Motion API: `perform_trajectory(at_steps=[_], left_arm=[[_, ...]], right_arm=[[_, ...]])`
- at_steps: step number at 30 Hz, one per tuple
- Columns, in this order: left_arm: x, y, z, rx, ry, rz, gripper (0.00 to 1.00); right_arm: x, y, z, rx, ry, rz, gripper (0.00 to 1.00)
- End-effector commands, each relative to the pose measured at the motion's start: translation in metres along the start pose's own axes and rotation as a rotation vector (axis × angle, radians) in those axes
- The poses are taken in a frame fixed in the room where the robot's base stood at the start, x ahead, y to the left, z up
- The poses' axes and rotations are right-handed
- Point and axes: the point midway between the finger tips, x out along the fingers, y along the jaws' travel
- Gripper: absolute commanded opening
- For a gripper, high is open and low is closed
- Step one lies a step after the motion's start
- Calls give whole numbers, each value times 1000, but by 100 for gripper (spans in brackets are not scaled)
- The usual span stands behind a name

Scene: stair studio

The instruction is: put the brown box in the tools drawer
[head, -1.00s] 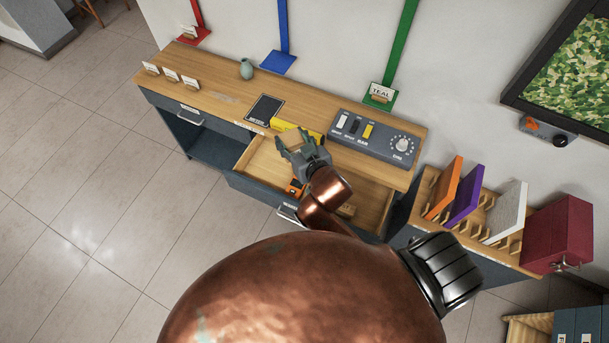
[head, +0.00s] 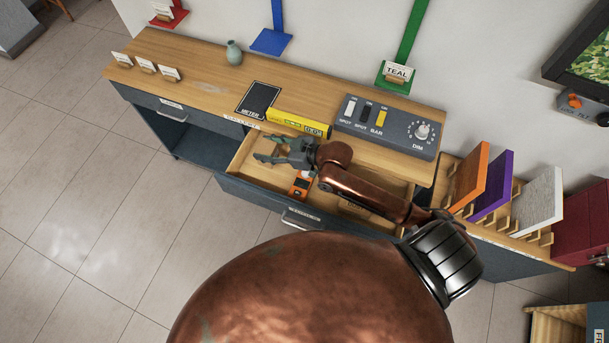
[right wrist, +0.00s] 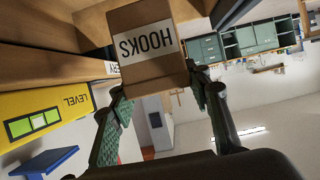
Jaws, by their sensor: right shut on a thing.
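The brown box (right wrist: 152,68), with a white label reading HOOKS, is between the fingers of my right gripper (head: 262,149) in the right wrist view. My right gripper is shut on it, low over the left part of the open drawer (head: 238,160) in the head view. There the box is hard to tell from the drawer's wood. I cannot tell whether it touches the drawer floor. The drawer holds an orange device (head: 301,184) and a brown item partly hidden by my arm. My left gripper is not in view.
A yellow level (head: 298,123) lies on the bench top (head: 200,84) just behind the drawer. A grey control panel (head: 389,128), a black meter card (head: 258,100) and a vase (head: 234,52) stand along it. A rack with coloured panels (head: 468,175) is at the right.

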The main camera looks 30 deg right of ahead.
Motion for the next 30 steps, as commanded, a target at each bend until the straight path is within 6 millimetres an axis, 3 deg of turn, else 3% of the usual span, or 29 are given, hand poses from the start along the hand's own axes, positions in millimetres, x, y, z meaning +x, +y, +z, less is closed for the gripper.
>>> perform_trajectory(at_steps=[2, 5, 9, 15, 19, 24, 30], left_arm=[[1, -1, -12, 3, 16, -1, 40], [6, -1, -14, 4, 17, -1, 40], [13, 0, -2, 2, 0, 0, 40], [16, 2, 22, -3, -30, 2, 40], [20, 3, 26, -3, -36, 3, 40], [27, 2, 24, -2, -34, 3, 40], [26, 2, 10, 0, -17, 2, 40]], right_arm=[[2, 0, 3, 0, 1, -1, 18], [8, 0, 18, 2, -2, -1, 18], [18, 0, 43, 2, -2, 0, 18], [25, 0, 59, 1, 0, 0, 18], [30, 0, 71, 1, -1, 0, 18], [38, 0, 92, 2, -1, 0, 18], [38, 0, 91, 0, 0, 0, 18]])
